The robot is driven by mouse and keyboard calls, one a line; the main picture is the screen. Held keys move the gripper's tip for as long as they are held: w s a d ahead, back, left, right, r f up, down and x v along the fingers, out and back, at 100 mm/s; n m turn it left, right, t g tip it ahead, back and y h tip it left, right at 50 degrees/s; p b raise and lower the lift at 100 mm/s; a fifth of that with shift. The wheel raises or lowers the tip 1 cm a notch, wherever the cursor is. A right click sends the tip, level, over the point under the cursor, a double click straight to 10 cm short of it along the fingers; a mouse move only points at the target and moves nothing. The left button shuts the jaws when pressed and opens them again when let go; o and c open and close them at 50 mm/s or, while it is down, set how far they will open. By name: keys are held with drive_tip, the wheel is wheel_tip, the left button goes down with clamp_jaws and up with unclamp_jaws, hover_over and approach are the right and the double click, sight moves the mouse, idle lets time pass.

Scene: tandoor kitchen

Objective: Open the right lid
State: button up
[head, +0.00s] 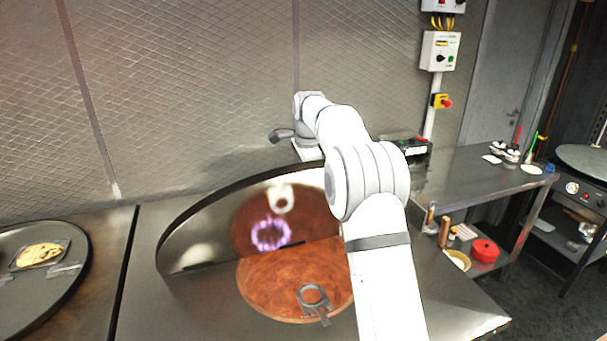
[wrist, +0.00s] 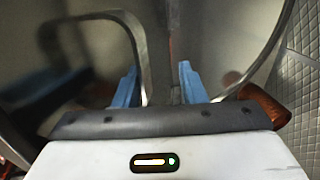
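The right lid (head: 205,235) is a polished half-disc with a dark curved rim. My gripper (head: 281,136) is small in the head view, above the lid's upper edge near the back wall. In the wrist view my two blue fingers (wrist: 158,82) are apart, with nothing clearly held. A metal loop (wrist: 135,30) passes by the left finger; I cannot tell whether it touches.
A purple flame ring (head: 270,235) shows on the raised lid's face, probably a reflection. Another round lid (head: 70,285) with flatbread (head: 40,255) lies at left. A side table (head: 465,175) holds small items. The quilted metal wall (head: 200,90) is close behind my gripper.

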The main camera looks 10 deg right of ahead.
drive_tip(key=shift+r, duration=0.2)
drive_tip(key=r, duration=0.3)
drive_tip(key=s+r+b, duration=0.1)
drive_tip(key=r, duration=0.2)
drive_tip(key=shift+s+d, duration=0.15)
drive_tip(key=shift+d, duration=0.05)
drive_tip(key=shift+r, duration=0.6)
drive_tip(key=shift+r, duration=0.2)
